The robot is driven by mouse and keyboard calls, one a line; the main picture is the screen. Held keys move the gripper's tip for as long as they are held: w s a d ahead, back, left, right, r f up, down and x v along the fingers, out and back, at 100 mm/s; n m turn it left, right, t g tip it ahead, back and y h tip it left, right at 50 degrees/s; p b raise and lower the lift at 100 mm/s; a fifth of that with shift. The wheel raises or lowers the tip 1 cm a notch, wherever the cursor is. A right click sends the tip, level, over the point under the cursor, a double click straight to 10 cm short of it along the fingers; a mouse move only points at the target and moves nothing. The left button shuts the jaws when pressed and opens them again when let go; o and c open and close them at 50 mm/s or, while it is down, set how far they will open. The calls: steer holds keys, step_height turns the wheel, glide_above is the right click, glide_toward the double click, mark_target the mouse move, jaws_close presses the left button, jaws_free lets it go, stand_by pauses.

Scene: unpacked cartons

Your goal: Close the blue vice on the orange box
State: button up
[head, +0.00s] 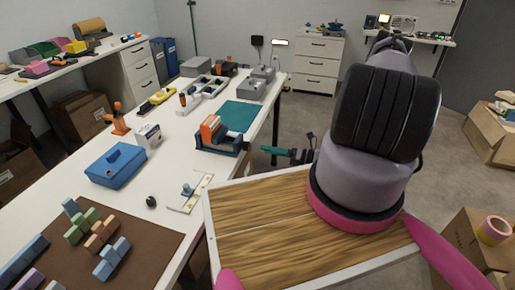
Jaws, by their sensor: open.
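The blue vice (232,143) stands on the white workbench, near its right edge and in front of a teal mat. The orange box (211,129) sits upright at the vice, between its blue parts. At this size I cannot tell whether both jaws touch it. My gripper (274,151), with teal fingers, is small and partly hidden by my arm. It is open and empty, beyond the bench's right edge, to the right of the vice and apart from it. The vice's handle cannot be made out clearly.
The workbench (60,203) also holds a blue case (117,166), an orange clamp-like tool (117,119), a white box (148,135) and coloured blocks on a brown mat (150,244). The teal mat (240,114) is bare. Floor shows right of the bench.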

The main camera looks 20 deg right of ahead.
steer(key=shift+v, duration=1.85)
step_height(320, 180, up, 26)
steer(key=a+n+g+h, duration=0.2)
steer(key=n+g+h, duration=0.2)
steer(key=n+g, duration=1)
steer(key=s+r+n+t+h, duration=0.3)
steer(key=s+r+n, duration=0.1)
steer(key=r, duration=0.4)
steer(key=s+a+r+n+t+h, duration=0.1)
steer(key=s+r+n+t+h, duration=0.2)
steer(key=r+n, duration=0.3)
steer(key=s+a+r+n+t+h, duration=0.1)
steer(key=s+r+n+t+h, duration=0.2)
steer(key=r, duration=0.8)
steer(key=s+n+t, duration=0.2)
steer(key=s+n, duration=0.1)
steer(key=shift+r, duration=0.4)
